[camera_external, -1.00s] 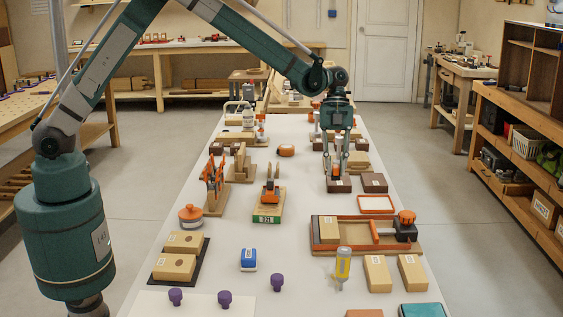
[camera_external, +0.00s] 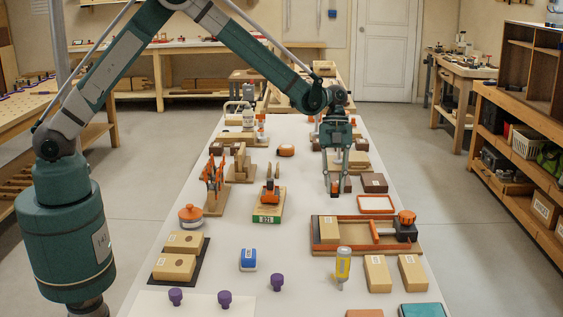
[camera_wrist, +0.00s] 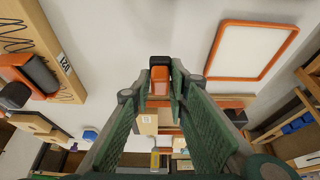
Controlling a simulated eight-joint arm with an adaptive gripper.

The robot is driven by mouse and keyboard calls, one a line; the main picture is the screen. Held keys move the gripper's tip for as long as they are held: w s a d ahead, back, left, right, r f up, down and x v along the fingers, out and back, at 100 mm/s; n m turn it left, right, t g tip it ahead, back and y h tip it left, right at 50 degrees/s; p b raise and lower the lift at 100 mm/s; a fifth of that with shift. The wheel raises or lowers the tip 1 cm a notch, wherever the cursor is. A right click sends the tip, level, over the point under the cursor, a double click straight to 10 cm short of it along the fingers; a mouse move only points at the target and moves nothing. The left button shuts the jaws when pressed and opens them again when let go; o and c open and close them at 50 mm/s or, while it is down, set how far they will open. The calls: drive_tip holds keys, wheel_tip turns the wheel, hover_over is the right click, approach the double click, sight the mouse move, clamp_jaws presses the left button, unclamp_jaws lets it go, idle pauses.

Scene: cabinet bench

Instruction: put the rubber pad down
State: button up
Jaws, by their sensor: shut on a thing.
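My gripper (camera_external: 334,187) is shut on a small orange and black piece, which I take to be the rubber pad (camera_wrist: 160,76). In the wrist view the piece sits between the two fingertips, orange with a dark end. In the external view it is mostly hidden by the fingers, and only small orange and dark bits show at their tips. The gripper hangs over the right side of the bench, in front of a dark brown block (camera_external: 345,184). I cannot tell whether the pad touches the bench top.
An orange frame (camera_external: 376,211) lies to the right and nearer; it also shows in the wrist view (camera_wrist: 222,48). A brown labelled block (camera_external: 374,183) is close on the right. A wooden tray with an orange-handled clamp (camera_external: 350,249) lies nearer. White bench surface is clear to the left.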

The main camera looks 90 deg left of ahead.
sight(334, 195)
drive_tip(key=shift+f, duration=1.75)
drive_tip(key=shift+f+b, duration=0.2)
drive_tip(key=shift+b, duration=0.2)
drive_tip(key=o, duration=0.8)
drive_tip(key=shift+o, duration=0.2)
drive_tip(key=shift+r, duration=0.1)
drive_tip(key=p+v, duration=0.2)
drive_tip(key=v, duration=1)
drive_tip(key=shift+r, duration=0.1)
drive_tip(key=shift+d+r, duration=0.1)
